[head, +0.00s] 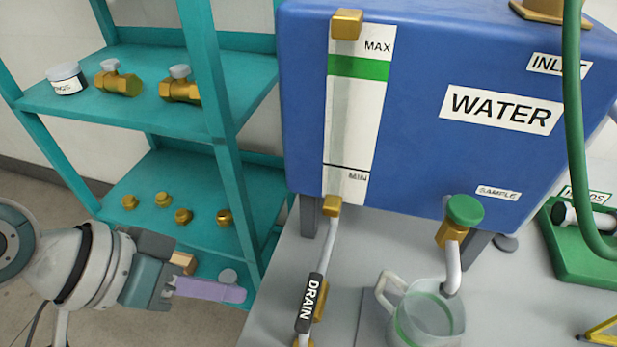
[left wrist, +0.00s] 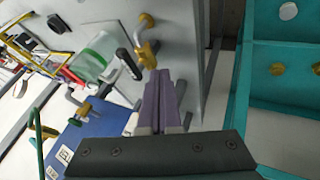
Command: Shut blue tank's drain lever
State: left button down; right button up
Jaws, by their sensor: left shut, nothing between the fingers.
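The blue tank (head: 420,110) is labelled WATER and stands on legs on a grey bench. It also shows in the left wrist view (left wrist: 75,140). Its drain lever (head: 309,303) is black with a DRAIN label and lies along the drain pipe (head: 327,240), beside a brass valve. In the left wrist view the dark lever (left wrist: 130,65) shows beside the brass valve (left wrist: 147,50). My left gripper (head: 241,294), with purple fingers, is shut and empty, left of the lever and apart from it. My right gripper is not in view.
A teal shelf (head: 205,110) with brass valves and fittings stands left of the tank, close to my left gripper. A clear jug (head: 428,318) stands under the green-knobbed sample tap (head: 464,210). A green hose (head: 573,130) hangs at the right.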

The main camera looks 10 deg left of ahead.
aim_at(309, 304)
pick_arm(q)
jog(key=w+d+f, duration=0.1)
jog(key=d+f, duration=0.2)
jog(key=d, duration=0.2)
jog(key=shift+w+d+p, duration=0.15)
jog(key=shift+d+p, duration=0.25)
jog(key=shift+p, duration=0.05)
jog(key=shift+d+n+p, duration=0.1)
jog(key=shift+n+p, duration=0.2)
jog(key=shift+p, duration=0.15)
